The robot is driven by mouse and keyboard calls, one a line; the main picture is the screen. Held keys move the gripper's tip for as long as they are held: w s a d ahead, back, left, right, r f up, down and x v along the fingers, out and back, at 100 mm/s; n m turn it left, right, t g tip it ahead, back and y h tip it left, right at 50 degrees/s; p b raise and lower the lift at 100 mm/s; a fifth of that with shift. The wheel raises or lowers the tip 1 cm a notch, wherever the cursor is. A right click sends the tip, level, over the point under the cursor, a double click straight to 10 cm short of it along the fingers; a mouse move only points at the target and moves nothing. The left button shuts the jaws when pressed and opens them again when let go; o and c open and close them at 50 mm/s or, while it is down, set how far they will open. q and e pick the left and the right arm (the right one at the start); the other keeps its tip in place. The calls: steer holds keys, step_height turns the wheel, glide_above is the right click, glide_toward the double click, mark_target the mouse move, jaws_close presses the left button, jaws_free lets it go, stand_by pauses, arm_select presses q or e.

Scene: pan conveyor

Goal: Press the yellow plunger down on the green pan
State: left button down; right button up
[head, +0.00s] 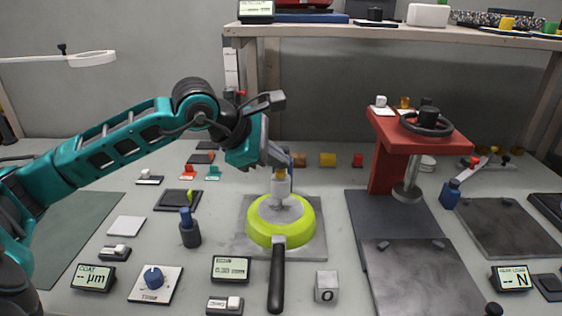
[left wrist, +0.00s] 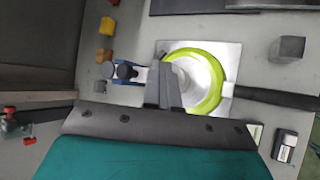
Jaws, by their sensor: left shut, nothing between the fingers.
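The green pan (head: 254,233) lies on a grey square plate (head: 312,250), its black handle (head: 277,275) pointing toward the front. It also shows in the left wrist view (left wrist: 217,70). A pale upright cylindrical piece (head: 280,188) stands over the pan's middle. My left gripper (head: 283,163) is shut and empty, with its fingertips at the top of this piece; whether they touch it I cannot tell. In the left wrist view the fingers (left wrist: 170,92) cover part of the pan. I cannot clearly make out the yellow plunger; the fingers hide much of that spot. My right gripper is out of view.
A red press (head: 385,170) with a black handwheel stands to the right. A dark blue bottle-like piece (head: 190,230) stands left of the pan. Yellow and red blocks (head: 328,160) lie behind.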

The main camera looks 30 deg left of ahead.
arm_select(q)
steer(key=shift+r+p, duration=0.45)
steer(key=shift+r, duration=0.55)
steer(key=shift+r, duration=0.15)
step_height(320, 180, up, 5)
steer(key=p, duration=0.3)
stand_by(0.5)
